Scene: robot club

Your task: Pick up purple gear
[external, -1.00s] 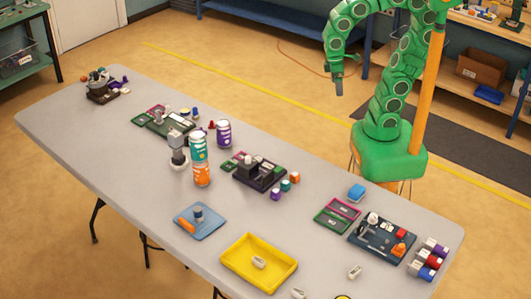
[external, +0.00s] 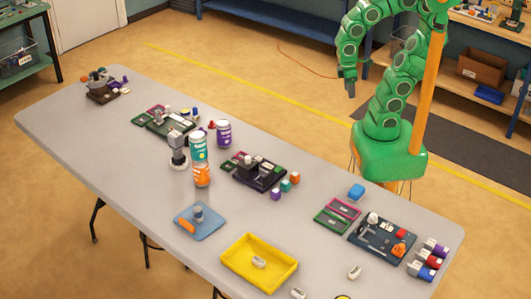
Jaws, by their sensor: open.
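I cannot make out a purple gear for certain. Small purple pieces (external: 119,80) lie beside a dark brown base (external: 102,94) at the far left end of the table. A small purple block (external: 276,194) sits by a black base (external: 258,177) near the middle. My gripper (external: 350,90) hangs pointing down in the air beyond the table's back edge, well apart from these pieces. It is open, with nothing seen in it; its fingers are small in this view.
The grey table (external: 110,165) holds stacked teal and orange cans (external: 198,160), a purple can (external: 224,133), a grey upright device (external: 178,150), a blue tray (external: 200,232), a yellow tray (external: 240,262) and a dark kit board (external: 370,243). The table's left front is clear.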

